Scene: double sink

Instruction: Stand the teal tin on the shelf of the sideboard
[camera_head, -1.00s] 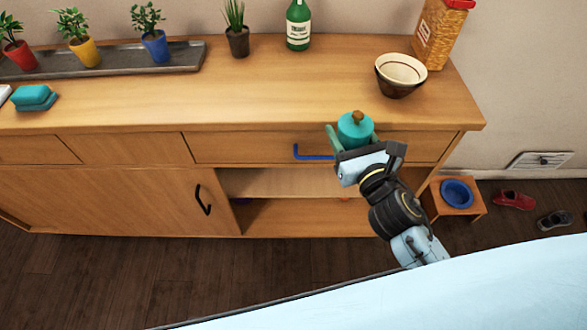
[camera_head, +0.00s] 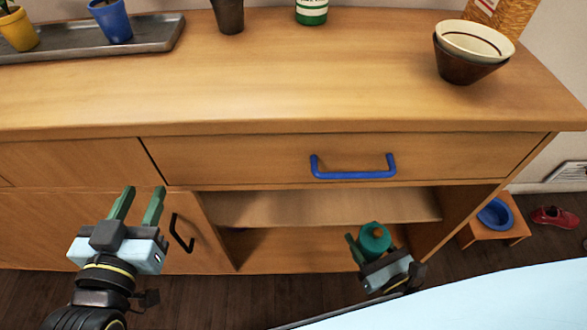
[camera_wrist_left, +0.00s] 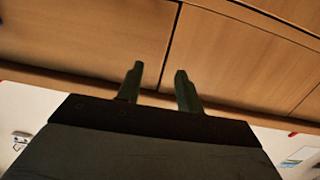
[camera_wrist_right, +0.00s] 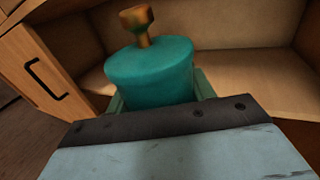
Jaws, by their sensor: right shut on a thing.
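The teal tin (camera_head: 375,240) with a brown knob is held upright in my right gripper (camera_head: 366,250), in front of the open bay of the sideboard (camera_head: 300,90). The right wrist view shows the tin (camera_wrist_right: 150,75) between the fingers, with the open bay behind it. The shelf (camera_head: 310,207) runs across that bay, and the tin is lower than the shelf's front edge in the head view. My left gripper (camera_head: 135,207) is open and empty, in front of the sideboard's closed door at the left. Its fingers also show apart in the left wrist view (camera_wrist_left: 158,88).
A drawer with a blue handle (camera_head: 353,168) is above the bay. The door with a black handle (camera_head: 182,233) is left of it. A bowl (camera_head: 468,52) stands on the sideboard top. A small stool with a blue bowl (camera_head: 495,215) is at the right.

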